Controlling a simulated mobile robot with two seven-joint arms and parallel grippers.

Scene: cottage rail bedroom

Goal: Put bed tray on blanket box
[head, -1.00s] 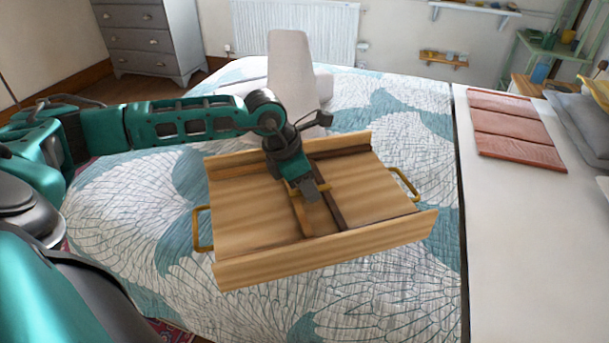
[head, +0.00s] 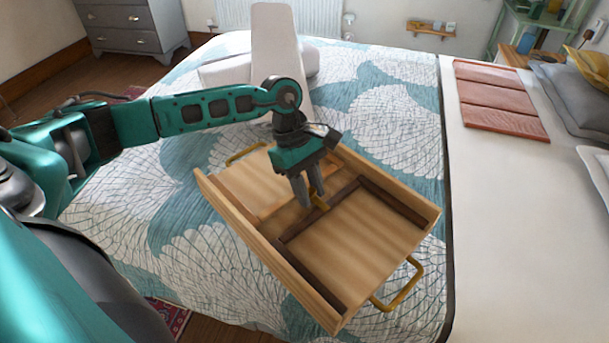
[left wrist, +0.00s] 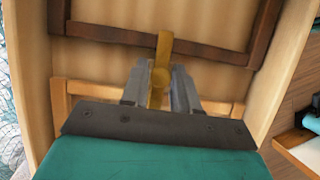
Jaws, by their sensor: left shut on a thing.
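The bed tray (head: 365,240) is a pale wooden board with raised long sides, dark and light wooden strips on its face, and brass handles at both ends. It is over the patterned bed, turned at a slant; whether it touches the quilt is unclear. My left gripper (head: 316,205) points down at its middle, shut on a brass piece of the tray. In the left wrist view this brass piece (left wrist: 160,72) stands between the two fingers, with the tray (left wrist: 200,65) filling most of the picture. I cannot make out a blanket box. My right gripper is out of view.
The bed's blue-and-white quilt (head: 385,110) spreads under the tray. A white padded object (head: 278,55) stands beyond it. A grey drawer chest (head: 130,25) stands back left. Floor shows at left.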

